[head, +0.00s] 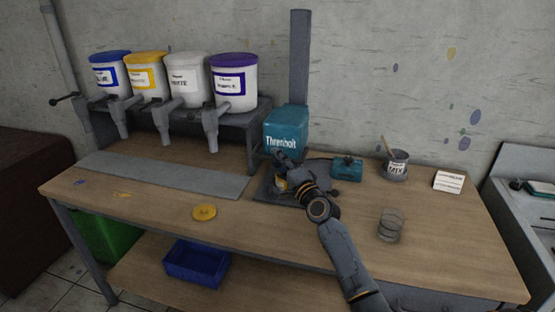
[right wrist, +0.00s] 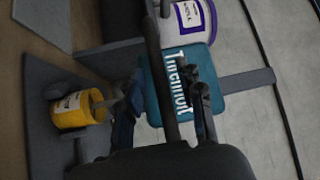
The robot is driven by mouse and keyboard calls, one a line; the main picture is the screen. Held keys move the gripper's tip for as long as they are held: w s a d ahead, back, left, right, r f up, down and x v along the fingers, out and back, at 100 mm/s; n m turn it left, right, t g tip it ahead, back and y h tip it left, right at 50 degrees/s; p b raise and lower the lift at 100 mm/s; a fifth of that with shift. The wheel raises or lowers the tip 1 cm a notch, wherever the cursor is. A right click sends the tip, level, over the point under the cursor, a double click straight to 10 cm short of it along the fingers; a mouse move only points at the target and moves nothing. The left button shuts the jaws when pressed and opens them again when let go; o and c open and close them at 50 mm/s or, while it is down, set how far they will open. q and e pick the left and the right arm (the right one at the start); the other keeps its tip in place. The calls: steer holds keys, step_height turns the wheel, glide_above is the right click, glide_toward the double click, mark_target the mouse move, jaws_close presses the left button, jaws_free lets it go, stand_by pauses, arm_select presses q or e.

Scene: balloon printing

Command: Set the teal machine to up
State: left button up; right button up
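The teal machine (head: 286,128), lettered "Threnbolt", has its head on a tall grey column (head: 299,55) behind the table. Its teal head also shows in the right wrist view (right wrist: 221,82), turned sideways. A yellow can with a pale label (right wrist: 72,110) is on the grey base below the head. My right gripper (head: 284,158) is just in front of the machine's lower edge, with its dark fingers overlapping the teal face in the wrist view. Contact and finger opening are unclear. A small teal box (head: 347,168) sits right of the base. My left gripper is out of view.
Several paint buckets (head: 187,76) with taps stand on a rack at left. A yellow disc (head: 204,212) lies on the front table. A mixing cup (head: 397,164), a wire coil (head: 390,225) and a white card (head: 449,182) are at right.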

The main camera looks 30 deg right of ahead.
steer(key=shift+w, duration=0.4)
steer(key=shift+r, duration=0.1)
steer(key=shift+c, duration=0.4)
jaws_close()
steer(key=shift+r, duration=0.1)
steer(key=p, duration=1)
glide_toward(278, 124)
steer(key=w+r, duration=0.1)
steer(key=w, duration=0.1)
steer(key=w+a+r, duration=0.2)
steer(key=w, duration=0.1)
steer(key=shift+w+r, duration=0.3)
steer(key=shift+r, duration=0.1)
steer(key=shift+o, duration=0.4)
jaws_free()
steer(key=shift+a+f, duration=0.1)
